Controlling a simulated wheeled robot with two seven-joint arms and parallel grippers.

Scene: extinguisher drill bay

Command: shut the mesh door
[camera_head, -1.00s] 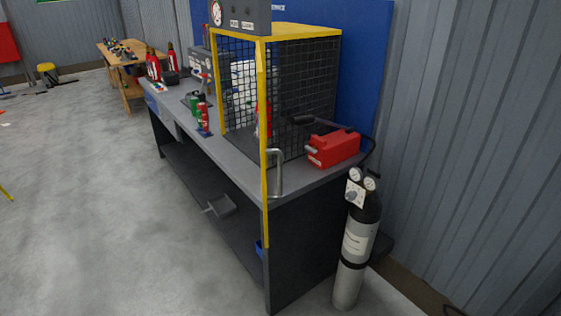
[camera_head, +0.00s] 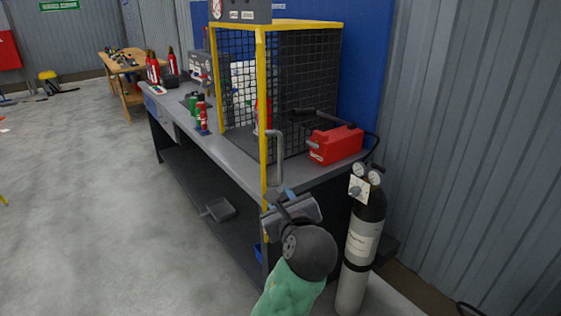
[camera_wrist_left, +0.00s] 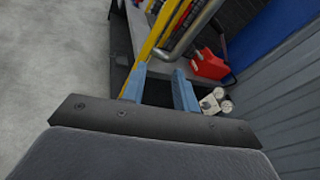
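The mesh door (camera_head: 264,110) shows nearly edge-on as a tall yellow bar at the near corner of the mesh cage, reaching below the bench top. It looks open, though its exact angle is hard to tell. Its grey bar handle (camera_head: 275,157) is upright on the right of the yellow bar. My left gripper (camera_head: 282,194) is just below the handle, empty, and hides the bar's lower part. In the left wrist view its blue fingers (camera_wrist_left: 160,87) are apart, with the handle (camera_wrist_left: 192,32) beyond and above the fingertips. My right gripper is not in view.
A grey gas cylinder (camera_head: 360,245) with gauges stands right of my left arm. A red pump unit (camera_head: 336,144) sits on the bench (camera_head: 232,172) beside the cage (camera_head: 310,85). Small extinguishers (camera_head: 202,113) stand farther left.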

